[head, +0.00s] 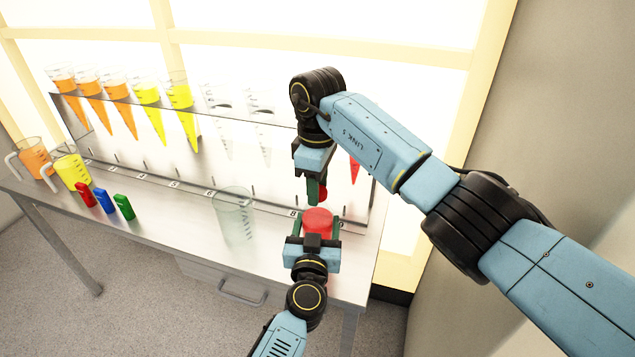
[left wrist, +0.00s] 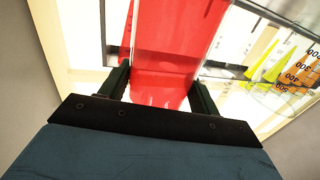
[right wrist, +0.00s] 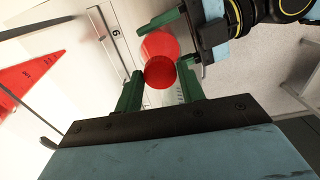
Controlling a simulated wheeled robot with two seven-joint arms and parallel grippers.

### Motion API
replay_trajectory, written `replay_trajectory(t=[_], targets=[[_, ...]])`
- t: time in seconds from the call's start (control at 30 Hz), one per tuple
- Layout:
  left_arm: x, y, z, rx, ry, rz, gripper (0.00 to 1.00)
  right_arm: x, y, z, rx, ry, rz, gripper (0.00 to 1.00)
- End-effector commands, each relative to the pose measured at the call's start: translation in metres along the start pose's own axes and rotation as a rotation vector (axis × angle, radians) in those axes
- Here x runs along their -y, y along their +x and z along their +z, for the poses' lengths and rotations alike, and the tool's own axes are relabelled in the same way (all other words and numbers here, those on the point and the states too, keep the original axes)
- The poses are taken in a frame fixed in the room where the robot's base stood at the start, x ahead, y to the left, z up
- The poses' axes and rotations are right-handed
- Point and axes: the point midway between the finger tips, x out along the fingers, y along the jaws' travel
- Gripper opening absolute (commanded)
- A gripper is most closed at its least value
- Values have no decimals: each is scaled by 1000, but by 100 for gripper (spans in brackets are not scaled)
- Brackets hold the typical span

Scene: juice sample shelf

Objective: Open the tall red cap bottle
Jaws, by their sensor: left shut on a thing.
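The red bottle (head: 318,222) stands upright between the fingers of my left gripper (head: 318,236), which is shut on its body. It fills the middle of the left wrist view (left wrist: 172,50). My right gripper (head: 317,192) points down from above, directly over the bottle. A small round red cap (right wrist: 160,73) sits between its fingertips, touching both, and the gripper looks shut on it. In the head view the cap (head: 323,192) appears above the bottle's wide top with a narrow gap, though the right fingers partly hide it. The bottle's base is hidden by my left gripper.
A clear empty beaker (head: 235,215) stands just left of the bottle. Behind is a rack (head: 130,155) of orange, yellow, clear and red cones. Small red, blue and green pieces (head: 103,200) and two filled jugs (head: 70,168) are at the left. The wall is close on the right.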

Motion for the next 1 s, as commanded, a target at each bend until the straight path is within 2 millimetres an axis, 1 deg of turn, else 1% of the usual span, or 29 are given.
replay_trajectory(t=[0.03, 0.2, 0.23, 0.43, 0.7, 1.0], targets=[[0, 0, 0, 1, -1, 0, 0, 0, 0, 0, 0, 0, 0, 32], [0, 0, 0, 1, -1, 0, 0, 0, 0, 0, 0, 0, 0, 10], [0, 0, 0, 1, -1, 0, 0, 0, 0, 0, 0, 0, 0, 7], [0, 0, 0, 1, -1, 0, 0, 0, 0, 0, 1, -14, 1, 6], [0, 0, 0, 1, 0, 0, 0, 0, -1, 0, 1, -277, 1, 6], [0, 0, 0, 1, 0, 0, 0, 0, -1, 0, 0, -299, 0, 6]])
